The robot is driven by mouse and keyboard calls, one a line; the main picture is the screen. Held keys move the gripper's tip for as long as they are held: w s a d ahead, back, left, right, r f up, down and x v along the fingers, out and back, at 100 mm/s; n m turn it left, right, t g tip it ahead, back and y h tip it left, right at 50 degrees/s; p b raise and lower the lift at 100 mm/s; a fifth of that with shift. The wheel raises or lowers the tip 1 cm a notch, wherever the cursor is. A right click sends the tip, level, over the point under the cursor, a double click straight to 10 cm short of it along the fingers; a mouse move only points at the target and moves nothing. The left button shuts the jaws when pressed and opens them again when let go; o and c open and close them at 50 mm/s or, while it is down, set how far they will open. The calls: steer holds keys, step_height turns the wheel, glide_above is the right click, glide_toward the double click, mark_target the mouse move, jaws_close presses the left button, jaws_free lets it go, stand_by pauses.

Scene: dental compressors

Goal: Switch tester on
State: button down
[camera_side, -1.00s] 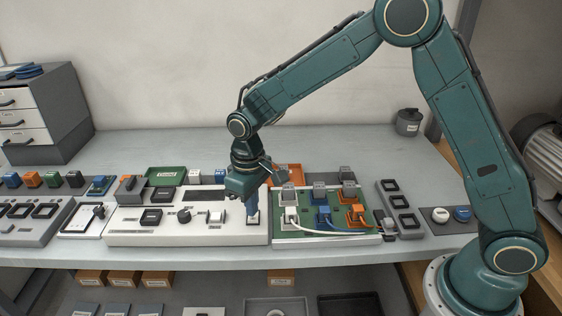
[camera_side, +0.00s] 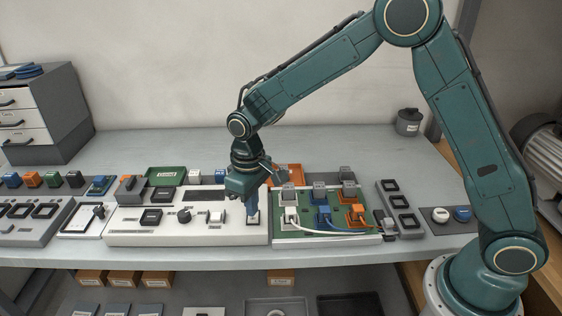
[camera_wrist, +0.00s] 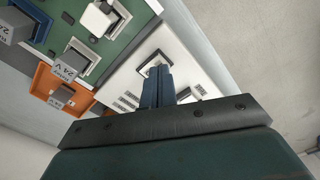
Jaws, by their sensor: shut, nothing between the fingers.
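The tester is a long white panel (camera_side: 130,233) on the bench, with a dark display (camera_side: 203,194), a black knob (camera_side: 184,215) and a white knob or button (camera_side: 217,215). A small switch in a dark frame (camera_side: 252,222) sits at its right end. My gripper (camera_side: 252,214) is shut and empty, its blue fingers pointing down onto this switch.
A green board (camera_side: 281,232) with grey, blue and orange connectors and a white cable stands just right of the tester. An orange tray (camera_side: 292,172) lies behind it. A charger-like block (camera_side: 82,220) stands left.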

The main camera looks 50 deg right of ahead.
mark_target(255, 218)
steer(key=shift+f, duration=1)
stand_by(1.1)
steer(key=shift+r, duration=3.55)
steer(key=s+d+r+m+t, duration=0.1)
steer(key=s+d+r, duration=0.3)
steer(key=s+r, duration=0.2)
steer(key=s+d+r+t, duration=0.2)
steer(key=s+d+r, duration=0.25)
steer(key=r, duration=0.25)
steer(key=s+d+m+t, duration=0.1)
steer(key=s+d, duration=0.1)
steer(key=s, duration=0.6)
steer(key=s+d+r+m+t, duration=0.1)
steer(key=s+d, duration=0.1)
steer(key=s, duration=0.6)
steer(key=shift+s+d+t, duration=0.2)
steer(key=shift+d+t, duration=0.05)
steer(key=shift+t, duration=0.05)
